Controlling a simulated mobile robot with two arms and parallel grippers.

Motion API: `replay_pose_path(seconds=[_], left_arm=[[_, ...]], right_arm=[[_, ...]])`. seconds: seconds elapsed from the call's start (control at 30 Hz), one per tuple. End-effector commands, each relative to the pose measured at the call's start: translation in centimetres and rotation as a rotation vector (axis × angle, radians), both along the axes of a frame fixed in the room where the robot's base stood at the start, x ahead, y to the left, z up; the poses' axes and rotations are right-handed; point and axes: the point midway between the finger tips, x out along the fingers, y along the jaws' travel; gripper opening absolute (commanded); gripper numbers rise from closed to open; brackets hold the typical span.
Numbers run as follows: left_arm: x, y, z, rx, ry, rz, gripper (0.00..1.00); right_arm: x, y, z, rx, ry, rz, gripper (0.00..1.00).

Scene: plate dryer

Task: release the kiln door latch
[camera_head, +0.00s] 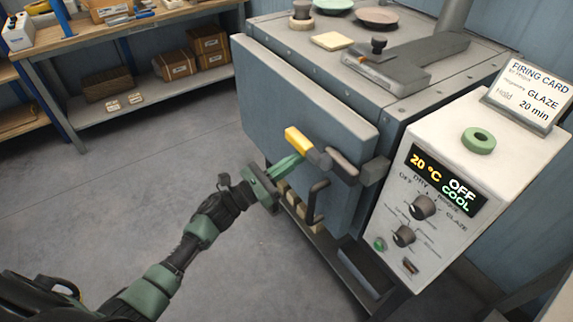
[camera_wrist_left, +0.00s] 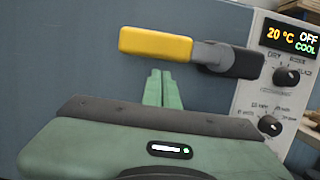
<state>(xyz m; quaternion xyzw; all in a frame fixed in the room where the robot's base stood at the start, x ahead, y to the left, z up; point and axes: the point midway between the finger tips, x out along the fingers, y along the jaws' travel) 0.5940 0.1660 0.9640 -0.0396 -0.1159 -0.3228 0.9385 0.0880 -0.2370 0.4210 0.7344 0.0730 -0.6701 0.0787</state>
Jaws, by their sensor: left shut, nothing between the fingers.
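The kiln door (camera_head: 300,95) is a grey-blue panel and looks closed. Its latch lever (camera_head: 308,148) has a yellow grip and a grey shaft that runs to a dark bracket at the door's right edge. The yellow grip (camera_wrist_left: 155,44) lies roughly level in the left wrist view. My left gripper (camera_head: 290,164) is shut and empty, its green fingers just below the lever. My right gripper is not in view.
A dark door handle (camera_head: 317,202) sits below the latch. The control box (camera_head: 450,190) at right reads 20 °C, OFF, COOL. A green ring (camera_head: 478,140) and firing card (camera_head: 530,95) stand on it. A workbench (camera_head: 120,30) is behind left; the floor between is clear.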

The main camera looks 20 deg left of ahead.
Motion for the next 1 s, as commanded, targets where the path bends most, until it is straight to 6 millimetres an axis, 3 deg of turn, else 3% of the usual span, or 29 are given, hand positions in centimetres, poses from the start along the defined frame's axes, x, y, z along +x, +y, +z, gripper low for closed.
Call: replay_pose_path(seconds=[0.1,0.5,1.0], left_arm=[[0.0,0.0,0.9,0.001,0.001,-0.001,0.0],[0.0,0.0,0.9,0.001,0.001,0.0,0.0],[0.1,0.3,1.5,0.06,-0.048,0.001,0.0]], right_arm=[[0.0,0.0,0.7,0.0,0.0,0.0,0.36],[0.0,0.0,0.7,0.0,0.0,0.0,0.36],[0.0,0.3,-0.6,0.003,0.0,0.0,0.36]])
